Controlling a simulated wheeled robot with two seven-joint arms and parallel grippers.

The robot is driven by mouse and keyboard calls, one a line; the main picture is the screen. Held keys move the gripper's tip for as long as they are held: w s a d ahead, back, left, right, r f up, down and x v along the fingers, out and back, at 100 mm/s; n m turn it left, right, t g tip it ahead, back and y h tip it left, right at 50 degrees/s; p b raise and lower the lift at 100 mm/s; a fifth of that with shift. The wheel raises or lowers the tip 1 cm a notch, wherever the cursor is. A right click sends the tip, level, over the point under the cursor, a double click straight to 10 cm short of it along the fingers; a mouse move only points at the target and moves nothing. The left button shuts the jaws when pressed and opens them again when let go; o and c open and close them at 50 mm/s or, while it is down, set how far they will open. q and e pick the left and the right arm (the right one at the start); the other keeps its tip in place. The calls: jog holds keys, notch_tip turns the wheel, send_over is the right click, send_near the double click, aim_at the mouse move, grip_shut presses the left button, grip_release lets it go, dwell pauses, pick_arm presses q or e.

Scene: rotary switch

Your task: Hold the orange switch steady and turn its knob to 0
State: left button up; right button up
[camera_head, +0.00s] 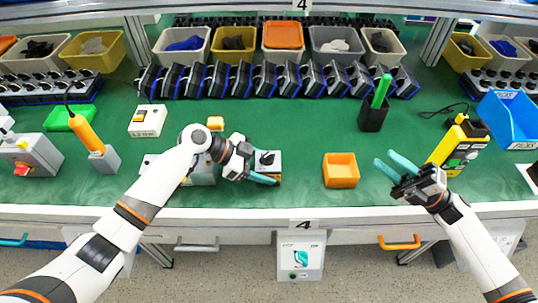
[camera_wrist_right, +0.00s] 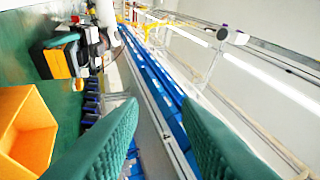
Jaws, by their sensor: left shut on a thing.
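The orange switch (camera_head: 278,180) stands on the green bench mat near its front edge, with a pale top face and a dark knob (camera_head: 267,157). My left gripper (camera_head: 262,178) is shut on the switch from the left, a teal finger along its near side. The switch also shows in the right wrist view (camera_wrist_right: 58,64), its orange side partly hidden by dark parts. The knob's setting is too small to read. My right gripper (camera_head: 395,163) is open and empty, well to the right of the switch. Its teal fingers are wide apart in the right wrist view (camera_wrist_right: 163,120).
An empty orange bin (camera_head: 341,171) stands between the switch and my right gripper. A yellow control box (camera_head: 460,145) is just right of that gripper, with a blue bin (camera_head: 510,118) beyond. A black holder (camera_head: 373,115) stands behind. Mat is clear around the orange bin.

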jog(key=a+r+n+g+h, duration=0.3)
jog(key=a+n+g+h, duration=0.5)
jog(key=a+n+g, duration=1.3)
notch_tip(320, 180, up, 2)
jog(key=n+t+h, duration=1.1)
jog(key=h, duration=0.2)
send_over(268, 154)
jog(key=shift+f, duration=4.4)
jog(key=shift+c, duration=0.3)
grip_shut()
